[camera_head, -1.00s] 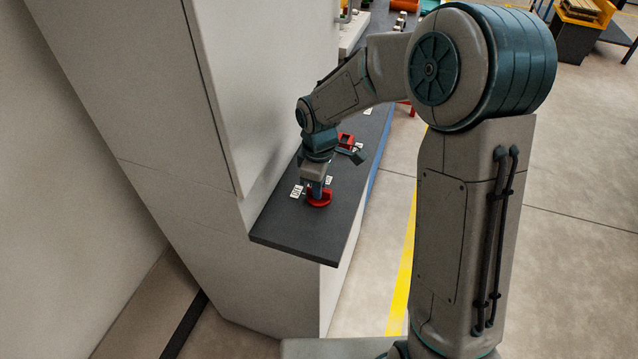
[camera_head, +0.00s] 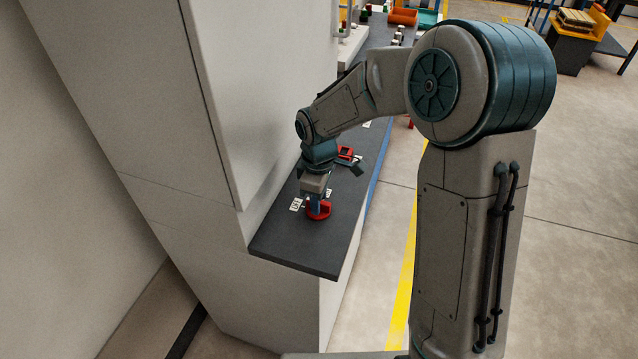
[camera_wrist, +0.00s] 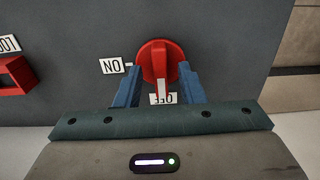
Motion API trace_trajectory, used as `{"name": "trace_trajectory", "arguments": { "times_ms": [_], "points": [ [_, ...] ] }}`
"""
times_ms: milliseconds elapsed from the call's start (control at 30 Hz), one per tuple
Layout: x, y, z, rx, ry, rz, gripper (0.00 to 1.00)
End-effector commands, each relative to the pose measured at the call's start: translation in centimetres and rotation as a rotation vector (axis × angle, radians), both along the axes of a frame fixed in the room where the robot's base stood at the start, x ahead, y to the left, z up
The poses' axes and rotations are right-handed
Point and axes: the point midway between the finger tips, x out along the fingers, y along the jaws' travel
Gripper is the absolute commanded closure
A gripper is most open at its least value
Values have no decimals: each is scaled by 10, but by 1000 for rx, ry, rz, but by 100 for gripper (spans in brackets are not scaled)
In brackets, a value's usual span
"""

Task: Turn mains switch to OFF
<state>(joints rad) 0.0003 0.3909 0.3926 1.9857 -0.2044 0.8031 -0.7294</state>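The mains switch (camera_wrist: 160,55) is a red round knob with a raised grip bar on a dark panel. In the wrist view the bar and its white pointer mark point down at the OFF label (camera_wrist: 162,99). The ON label (camera_wrist: 112,65) is to the left; both labels appear upside down. My gripper (camera_wrist: 160,75) is open, with one blue finger on each side of the bar and gaps visible between them. In the head view the switch (camera_head: 319,210) sits near the dark surface's front end, with my gripper (camera_head: 315,203) right at it.
A red frame-like part (camera_wrist: 14,77) with a tag is left in the wrist view. The dark worktop (camera_head: 300,250) runs away from me beside a tall pale cabinet (camera_head: 250,110). An orange bin (camera_head: 403,16) is at its far end.

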Motion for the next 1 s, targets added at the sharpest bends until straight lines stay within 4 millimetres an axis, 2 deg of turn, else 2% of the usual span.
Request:
{"name": "trace_trajectory", "arguments": {
  "times_ms": [167,400,600,800,1000],
  "points": [
    [1,0,29,1,-6,-1,65],
    [1,0,85,1,-7,-1,65],
    [1,-1,119,0,-3,-1,65],
    [0,-1,133,-1,-2,0,65],
    [0,-1,134,0,-1,0,65]
  ]
}}
